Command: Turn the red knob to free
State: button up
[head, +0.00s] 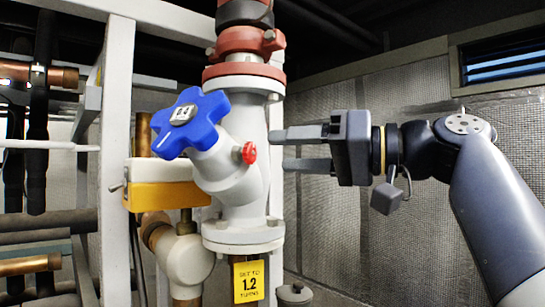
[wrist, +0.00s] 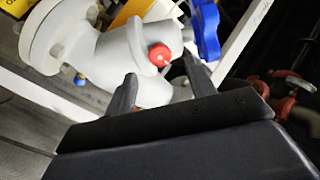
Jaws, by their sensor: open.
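The small red knob (head: 249,152) sticks out of the side of a grey-white valve body (head: 235,180), below and right of a blue star-shaped handwheel (head: 190,122). In the wrist view the red knob (wrist: 159,53) shows a small pale mark and lies ahead of the gap between my fingers. My gripper (head: 292,149) is open and empty, its two fingers pointing left toward the valve at about knob height. In the head view the fingertips are right of the knob and apart from it. The wrist view also shows my gripper (wrist: 160,80) with fingers spread.
A white upright post (head: 118,150), a yellow-and-white box (head: 163,184) and several pipes stand to the left. Free room lies right of the valve, before the mesh wall (head: 335,230).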

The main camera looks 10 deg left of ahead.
aim_at(254, 153)
jog(key=v, duration=0.6)
dwell(0.3)
jog(key=shift+p+x, duration=0.55)
jog(key=shift+x, duration=4.8)
jog(key=shift+d, duration=0.1)
